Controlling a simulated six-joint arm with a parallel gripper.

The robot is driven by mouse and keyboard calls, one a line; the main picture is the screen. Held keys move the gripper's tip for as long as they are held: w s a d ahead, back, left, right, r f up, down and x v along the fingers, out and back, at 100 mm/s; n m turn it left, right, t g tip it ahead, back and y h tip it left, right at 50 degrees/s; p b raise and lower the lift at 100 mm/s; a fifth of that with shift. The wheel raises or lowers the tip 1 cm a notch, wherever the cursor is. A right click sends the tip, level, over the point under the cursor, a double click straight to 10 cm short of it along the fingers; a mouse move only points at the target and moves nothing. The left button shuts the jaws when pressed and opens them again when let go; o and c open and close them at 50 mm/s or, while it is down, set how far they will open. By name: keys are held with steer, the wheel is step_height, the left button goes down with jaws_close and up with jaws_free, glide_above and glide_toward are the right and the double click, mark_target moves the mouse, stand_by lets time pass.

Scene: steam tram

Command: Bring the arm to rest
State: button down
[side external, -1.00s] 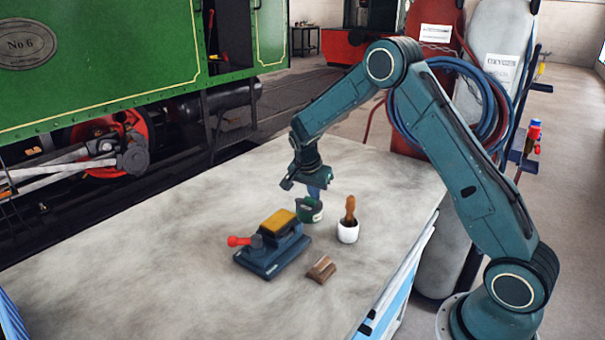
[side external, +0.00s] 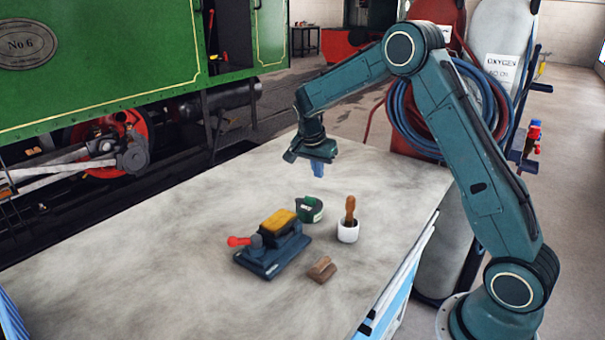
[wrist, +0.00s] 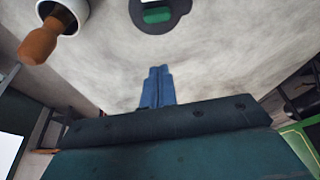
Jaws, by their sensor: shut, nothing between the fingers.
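My gripper (side external: 318,170) hangs above the pale workbench (side external: 140,240), its blue fingers shut together and empty. In the wrist view the closed fingers (wrist: 157,72) point over bare bench top. A dark green rounded object (side external: 309,210) stands on the bench below and a little left of the fingers, apart from them. It shows partly at the top of the wrist view (wrist: 158,14).
A white cup (side external: 348,232) holds a wooden-handled tool (side external: 350,209). A blue vise (side external: 270,260) with a red knob grips a yellow-topped block (side external: 279,220). A brown wooden block (side external: 321,270) lies in front. Hoses and cylinders stand behind my arm. The left bench is clear.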

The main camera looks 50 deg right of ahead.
steer(key=v, duration=0.3)
steer(key=shift+w, duration=0.1)
steer(key=s+a+r+n+t+y, duration=0.25)
steer(key=s+a+r+n, duration=0.65)
steer(key=s+r, duration=0.45)
steer(key=s+a+n, duration=0.2)
steer(key=s+a, duration=0.1)
steer(key=s, duration=0.3)
steer(key=s+a+n+t+y, duration=0.1)
steer(key=s+a+n, duration=0.2)
steer(key=s, duration=0.3)
steer(key=s+a+n+t, duration=0.1)
steer(key=s+a+n, duration=0.1)
steer(key=s, duration=0.4)
steer(key=shift+a+f, duration=0.4)
steer(key=shift+a, duration=0.1)
